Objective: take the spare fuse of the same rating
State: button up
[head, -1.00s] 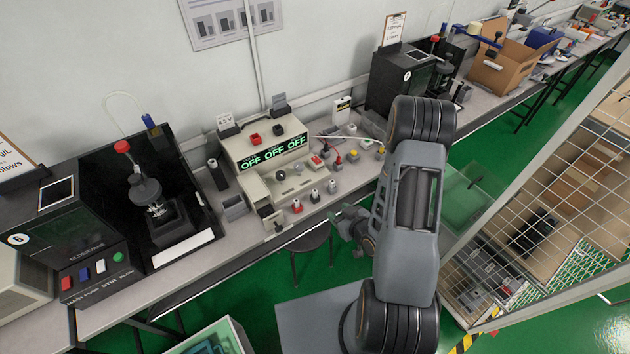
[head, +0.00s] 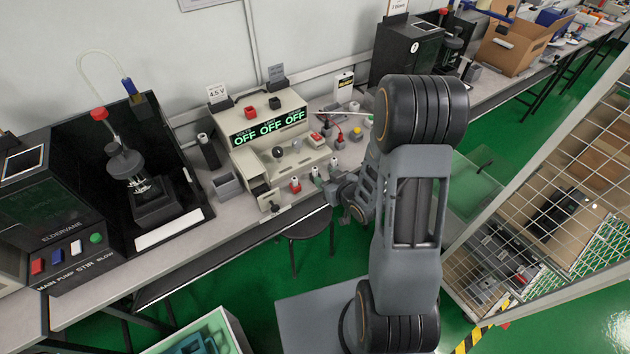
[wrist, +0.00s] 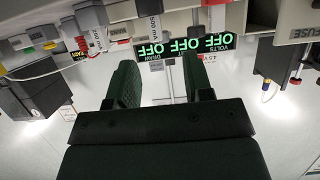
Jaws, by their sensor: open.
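The cream tester (head: 262,130) stands on the bench with its display reading OFF three times. A small front compartment (head: 264,193) at its lower left sticks out; a FUSE label (wrist: 303,33) shows in the wrist view. My gripper (wrist: 160,75) is open and empty, at the bench's front edge just right of the cylinders.
A grey open bin (head: 227,185) and a dark holder with a white cylinder (head: 208,150) stand left of the tester. A red-leaded device (head: 337,133) and a yellow-topped piece (head: 356,131) sit to the right. A stool (head: 308,224) stands below the bench.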

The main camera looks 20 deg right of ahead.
aim_at(316, 171)
jog(key=shift+w+a+f, duration=0.15)
jog(key=shift+w, duration=0.4)
jog(key=shift+d+x, duration=0.1)
jog(key=shift+x, duration=1.1)
jog(key=shift+d+x, duration=0.15)
jog(key=shift+x, duration=1.05)
jog(key=shift+w, duration=0.1)
jog(key=shift+c, duration=0.5)
grip_shut()
